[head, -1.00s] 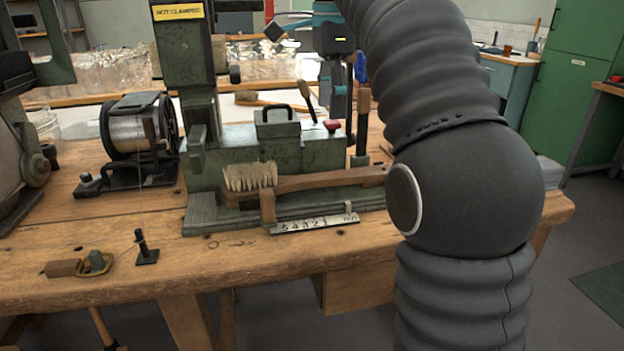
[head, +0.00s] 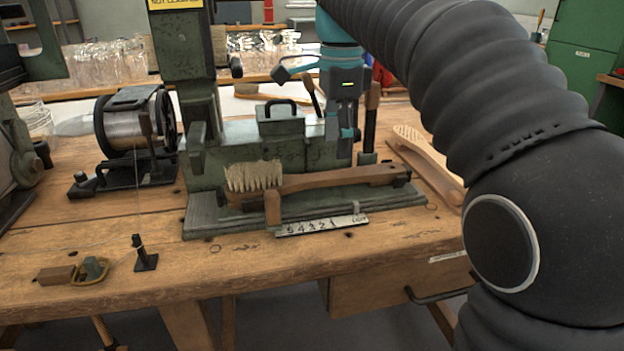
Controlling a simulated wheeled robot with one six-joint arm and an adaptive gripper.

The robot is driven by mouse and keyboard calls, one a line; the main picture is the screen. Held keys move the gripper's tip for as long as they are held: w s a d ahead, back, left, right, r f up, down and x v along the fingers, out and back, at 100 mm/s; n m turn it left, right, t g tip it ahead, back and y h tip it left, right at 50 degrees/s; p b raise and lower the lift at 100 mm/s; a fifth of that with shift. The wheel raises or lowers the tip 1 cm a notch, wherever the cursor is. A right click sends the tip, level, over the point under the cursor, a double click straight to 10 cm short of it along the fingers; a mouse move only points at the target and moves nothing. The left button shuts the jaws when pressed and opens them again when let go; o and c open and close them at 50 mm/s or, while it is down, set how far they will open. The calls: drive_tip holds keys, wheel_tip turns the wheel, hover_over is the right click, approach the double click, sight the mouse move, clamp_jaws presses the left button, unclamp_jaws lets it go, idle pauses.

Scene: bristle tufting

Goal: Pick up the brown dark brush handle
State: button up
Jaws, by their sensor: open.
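The brown brush handle (head: 335,179) lies level along the green machine base (head: 205,215), with a tuft of pale bristles (head: 253,176) at its left end. A small wooden post stands in front of its left part. My gripper (head: 341,134) is open and points down above the middle of the handle. Its fingers appear to be just behind or over the handle, with a gap between them and the wood. I cannot tell the exact depth. Nothing is seen between the fingers.
A pale wooden brush blank (head: 428,152) lies right of the machine. A wire spool (head: 138,120) stands at left. A black-handled block (head: 281,125), upright levers and the tall machine column (head: 186,60) crowd the gripper's left and back.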

sight(336, 174)
drive_tip(key=shift+f, duration=0.9)
wheel_tip(336, 174, down, 4)
drive_tip(key=b, duration=0.3)
drive_tip(key=shift+f, duration=0.15)
clamp_jaws()
